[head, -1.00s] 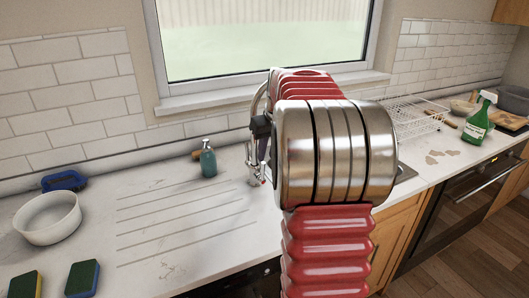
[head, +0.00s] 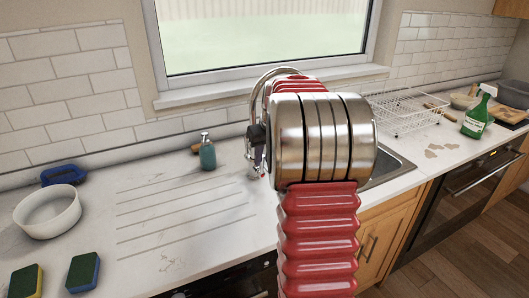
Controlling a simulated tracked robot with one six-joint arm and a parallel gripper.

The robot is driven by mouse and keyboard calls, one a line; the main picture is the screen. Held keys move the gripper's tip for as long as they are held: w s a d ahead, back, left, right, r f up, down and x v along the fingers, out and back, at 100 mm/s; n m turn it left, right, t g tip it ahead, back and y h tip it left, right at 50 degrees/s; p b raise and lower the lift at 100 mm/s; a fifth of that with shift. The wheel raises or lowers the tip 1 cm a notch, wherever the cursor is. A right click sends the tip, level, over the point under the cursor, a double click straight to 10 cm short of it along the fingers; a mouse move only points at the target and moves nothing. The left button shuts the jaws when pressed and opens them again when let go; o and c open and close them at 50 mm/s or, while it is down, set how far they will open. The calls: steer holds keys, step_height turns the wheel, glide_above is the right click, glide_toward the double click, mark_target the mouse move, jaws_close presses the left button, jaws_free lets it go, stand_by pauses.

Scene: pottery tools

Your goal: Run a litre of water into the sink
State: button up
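The steel sink (head: 398,172) is set into the white worktop, and mostly hidden behind my red and steel arm. Only its right edge and corner show. The chrome tap (head: 264,82) arches up just left of my arm. Its lower part shows below, and the rest is covered by the arm. A small dark part at the left edge of my arm, overlapping the tap in the picture, may belong to my gripper (head: 257,136). The fingers are hidden, so I cannot tell their state or whether they touch the tap. No running water is visible.
A green-blue soap bottle (head: 207,154) stands left of the tap. A white bowl (head: 48,212), a blue brush (head: 63,174) and sponges (head: 83,272) are at the left. A wire rack (head: 400,110) and a green spray bottle (head: 477,115) stand right. The drainer (head: 180,225) is clear.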

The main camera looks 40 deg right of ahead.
steer(key=shift+w+f, duration=0.1)
steer(key=shift+f, duration=0.3)
steer(key=shift+d, duration=0.15)
steer(key=shift+s+d+f, duration=0.3)
steer(key=shift+d+f, duration=0.15)
steer(key=shift+d, duration=0.4)
steer(key=shift+s+d+f, duration=0.25)
steer(key=shift+d+f, duration=0.2)
steer(key=shift+d, duration=0.4)
steer(key=shift+s+d+f, duration=0.3)
steer(key=shift+d+f, duration=0.15)
steer(key=shift+d, duration=0.4)
steer(key=shift+a+f, duration=0.1)
steer(key=shift+a, duration=0.05)
stand_by(4.8)
